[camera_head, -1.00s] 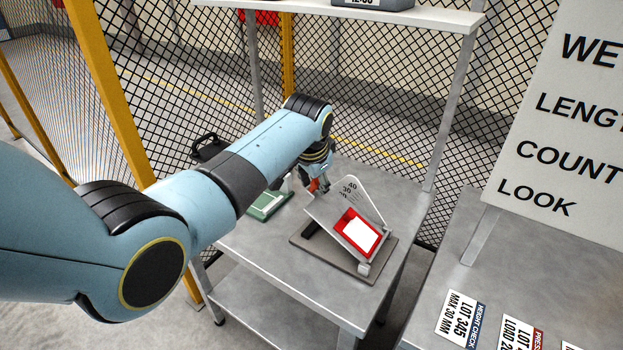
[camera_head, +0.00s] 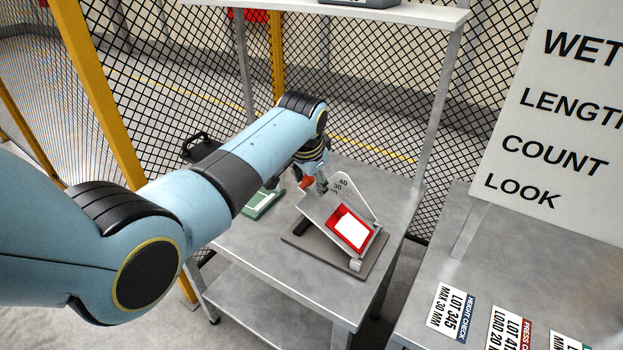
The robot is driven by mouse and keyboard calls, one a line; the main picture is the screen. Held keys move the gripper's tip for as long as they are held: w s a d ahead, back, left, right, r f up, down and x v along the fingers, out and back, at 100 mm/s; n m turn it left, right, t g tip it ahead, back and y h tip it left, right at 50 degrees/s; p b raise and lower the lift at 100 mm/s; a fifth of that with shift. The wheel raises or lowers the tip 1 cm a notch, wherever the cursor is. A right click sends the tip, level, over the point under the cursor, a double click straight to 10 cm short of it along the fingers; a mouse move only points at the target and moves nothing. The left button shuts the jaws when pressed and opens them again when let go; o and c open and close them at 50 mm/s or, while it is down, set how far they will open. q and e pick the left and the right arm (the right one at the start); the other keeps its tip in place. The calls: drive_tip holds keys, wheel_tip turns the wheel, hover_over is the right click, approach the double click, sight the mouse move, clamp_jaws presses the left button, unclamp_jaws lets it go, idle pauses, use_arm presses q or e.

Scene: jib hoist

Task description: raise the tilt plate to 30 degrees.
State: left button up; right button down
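The tilt plate (camera_head: 318,211) is a grey plate on a dark base (camera_head: 370,262), sloping down toward the lower right. A red tray with a white face (camera_head: 350,229) lies on it near its low edge. A white scale plate (camera_head: 355,196) stands behind it, with 40 and 30 readable; the lower marks are partly covered. My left gripper (camera_head: 321,186) is at the plate's raised far edge, beside a small red-orange part (camera_head: 306,182). Its fingers are small and partly hidden, so I cannot tell whether they are open, shut or touching the plate. My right gripper is not in view.
A green-and-white item (camera_head: 263,204) lies on the metal table (camera_head: 285,277), partly behind my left arm. A shelf (camera_head: 410,17) crosses above. A second table (camera_head: 530,265) with label cards (camera_head: 451,312) and a sign (camera_head: 550,110) stand at right. Mesh fencing is behind.

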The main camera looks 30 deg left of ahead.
use_arm(q)
drive_tip(key=shift+a, duration=0.15)
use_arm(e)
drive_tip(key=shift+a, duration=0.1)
use_arm(q)
drive_tip(key=shift+s+r, duration=0.1)
drive_tip(key=shift+r, duration=0.05)
drive_tip(key=shift+s+r, duration=0.1)
drive_tip(key=shift+r, duration=0.2)
drive_tip(key=v, duration=1.1)
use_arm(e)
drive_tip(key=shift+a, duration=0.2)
use_arm(q)
drive_tip(key=shift+s, duration=0.1)
